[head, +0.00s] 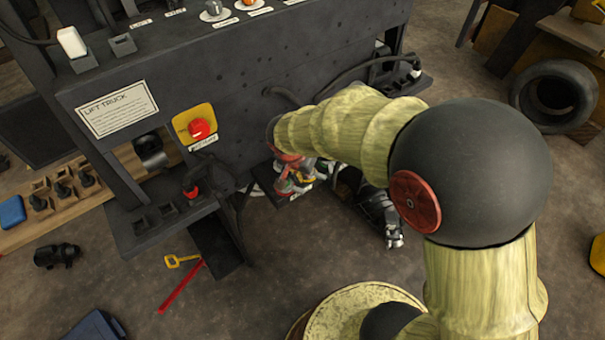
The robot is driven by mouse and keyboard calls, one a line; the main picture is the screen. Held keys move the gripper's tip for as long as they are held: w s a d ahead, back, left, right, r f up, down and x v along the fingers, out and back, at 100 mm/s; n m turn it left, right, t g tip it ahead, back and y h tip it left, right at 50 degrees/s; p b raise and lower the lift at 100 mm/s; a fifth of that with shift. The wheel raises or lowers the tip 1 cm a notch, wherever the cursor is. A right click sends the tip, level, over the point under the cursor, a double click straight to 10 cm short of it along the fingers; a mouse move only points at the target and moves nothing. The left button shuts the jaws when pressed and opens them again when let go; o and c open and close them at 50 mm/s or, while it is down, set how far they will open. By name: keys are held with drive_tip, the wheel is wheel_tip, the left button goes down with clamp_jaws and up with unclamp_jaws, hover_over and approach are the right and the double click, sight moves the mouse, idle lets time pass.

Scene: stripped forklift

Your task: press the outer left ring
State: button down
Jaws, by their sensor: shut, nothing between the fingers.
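My gripper (394,240) shows as a dark body with pale metal fingertips below my forearm, pointing down over the floor. Its fingers are shut and empty, and it appears apart from the forklift. On the dark top panel, a grey knob on a pale round base (213,12) stands left of an orange one (249,4); both have labels below. Red and green round parts (289,178) sit low by the machine, partly hidden by my forearm. I cannot tell which of these is the outer left ring.
A red emergency button on a yellow plate (199,128) and a LIFT TRUCK sign (118,108) are on the machine's side. Lower shelves (140,238) jut out. A tyre (553,95) lies right. Red and yellow tools (181,285) lie on the floor.

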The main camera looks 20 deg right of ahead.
drive_tip(key=b+x, duration=0.1)
drive_tip(key=x, duration=0.5)
drive_tip(key=shift+w+f+b, duration=0.1)
drive_tip(key=shift+b, duration=0.25)
